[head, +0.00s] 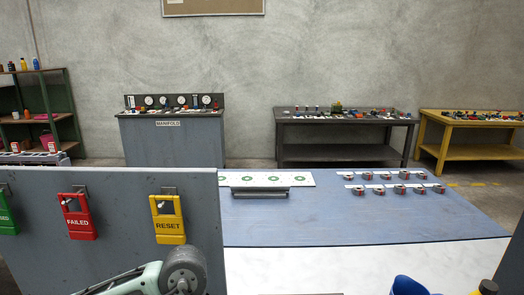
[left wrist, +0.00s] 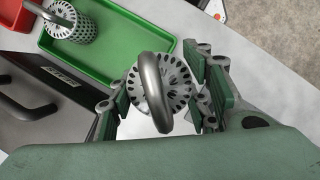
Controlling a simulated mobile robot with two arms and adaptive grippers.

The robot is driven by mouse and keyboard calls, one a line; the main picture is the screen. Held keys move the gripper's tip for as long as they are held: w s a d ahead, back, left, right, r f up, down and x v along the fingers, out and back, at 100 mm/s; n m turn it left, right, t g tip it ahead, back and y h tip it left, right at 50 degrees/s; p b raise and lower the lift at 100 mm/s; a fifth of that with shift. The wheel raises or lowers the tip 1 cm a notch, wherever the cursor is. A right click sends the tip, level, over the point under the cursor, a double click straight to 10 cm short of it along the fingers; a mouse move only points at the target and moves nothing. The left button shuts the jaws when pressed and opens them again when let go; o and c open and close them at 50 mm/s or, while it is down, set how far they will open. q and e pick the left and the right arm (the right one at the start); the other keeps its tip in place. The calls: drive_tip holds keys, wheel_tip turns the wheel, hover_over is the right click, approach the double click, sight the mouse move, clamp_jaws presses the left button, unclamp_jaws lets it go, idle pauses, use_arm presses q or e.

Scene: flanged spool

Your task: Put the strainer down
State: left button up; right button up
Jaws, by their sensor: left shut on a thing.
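In the left wrist view, the strainer (left wrist: 178,86) is a grey perforated metal piece with a thick looped handle. My left gripper (left wrist: 162,100) has its green-padded fingers on either side of it and is shut on it. A second perforated strainer (left wrist: 88,28) with a looped handle is in a green tray (left wrist: 124,70) at the upper left. The held strainer appears beside the tray's right edge; its height above the surface below cannot be told. In the head view only my left arm shows at the bottom, and the held strainer is not clearly seen. My right gripper is not in view.
A grey panel (head: 120,190) with green, red FAILED and yellow RESET tags stands at the left. Behind it is a blue-topped table (head: 330,215) with a white strip and several small red parts. A red tray (left wrist: 15,18) adjoins the green one.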

use_arm(q)
drive_tip(key=w+a+r+m+y, duration=0.1)
drive_tip(key=a+r+m+y, duration=0.1)
drive_tip(key=a+m, duration=0.5)
drive_tip(key=a+r, duration=0.1)
drive_tip(key=a, duration=0.4)
drive_tip(key=shift+w+a+r+g+y, duration=0.15)
drive_tip(key=shift+w+a+g+y, duration=0.05)
drive_tip(key=shift+w+g+y, duration=0.15)
drive_tip(key=shift+d, duration=0.1)
drive_tip(key=shift+s, duration=0.1)
idle(0.3)
